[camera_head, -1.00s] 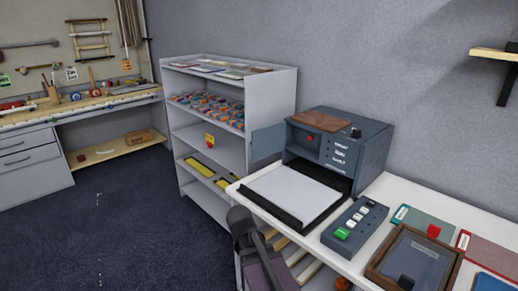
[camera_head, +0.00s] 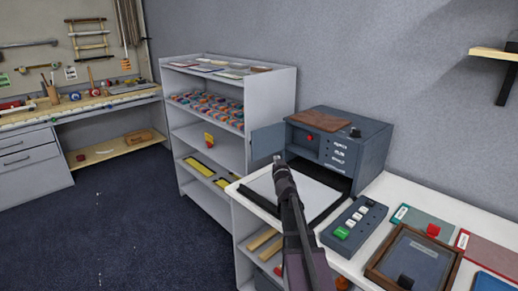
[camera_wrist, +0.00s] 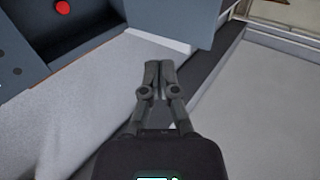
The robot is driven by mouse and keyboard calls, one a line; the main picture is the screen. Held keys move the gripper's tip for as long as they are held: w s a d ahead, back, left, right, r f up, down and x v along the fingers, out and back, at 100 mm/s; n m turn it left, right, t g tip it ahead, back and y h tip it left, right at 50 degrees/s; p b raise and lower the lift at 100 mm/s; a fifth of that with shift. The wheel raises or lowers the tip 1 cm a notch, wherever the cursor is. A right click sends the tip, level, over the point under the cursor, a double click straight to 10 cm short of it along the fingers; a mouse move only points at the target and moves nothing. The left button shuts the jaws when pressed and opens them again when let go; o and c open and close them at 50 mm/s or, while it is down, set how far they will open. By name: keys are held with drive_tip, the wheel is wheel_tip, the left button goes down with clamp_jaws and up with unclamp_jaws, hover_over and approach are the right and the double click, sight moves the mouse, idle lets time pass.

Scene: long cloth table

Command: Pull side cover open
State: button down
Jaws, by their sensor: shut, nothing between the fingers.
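The blue-grey machine (camera_head: 350,150) stands at the back of the white table. Its side cover (camera_head: 267,140) is a flat blue-grey panel that stands out to the left of the machine's front. It also shows at the top of the wrist view (camera_wrist: 192,18). My gripper (camera_head: 278,160) is shut and empty, over the machine's pale tray and just below the cover in the picture. In the wrist view its fingertips (camera_wrist: 160,68) are together, apart in the picture from the cover's lower edge. I cannot tell the exact depth gap.
A control box with buttons (camera_head: 354,220) and a framed panel (camera_head: 415,262) lie on the table to the right. A grey shelf unit (camera_head: 215,130) stands behind and left of the cover. A red button (camera_wrist: 63,7) is on the machine's front.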

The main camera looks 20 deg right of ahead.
sight(256, 146)
drive_tip(key=shift+w+d+f+n+y, duration=0.1)
drive_tip(key=shift+d+n+y, duration=0.3)
drive_tip(key=shift+n+y, duration=1.05)
drive_tip(key=shift+w+d+f+n+y, duration=0.1)
drive_tip(key=shift+d+n+y, duration=0.55)
drive_tip(key=shift+y, duration=1.45)
drive_tip(key=shift+d+f+n+y, duration=0.1)
drive_tip(key=shift+d+n+y, duration=0.1)
drive_tip(key=shift+n+y, duration=1.35)
drive_tip(key=shift+w+m, duration=0.1)
drive_tip(key=shift+m, duration=0.15)
drive_tip(key=x, duration=1.2)
drive_tip(key=shift+w+a, duration=0.1)
drive_tip(key=shift+a, duration=0.05)
drive_tip(key=shift+x, duration=0.8)
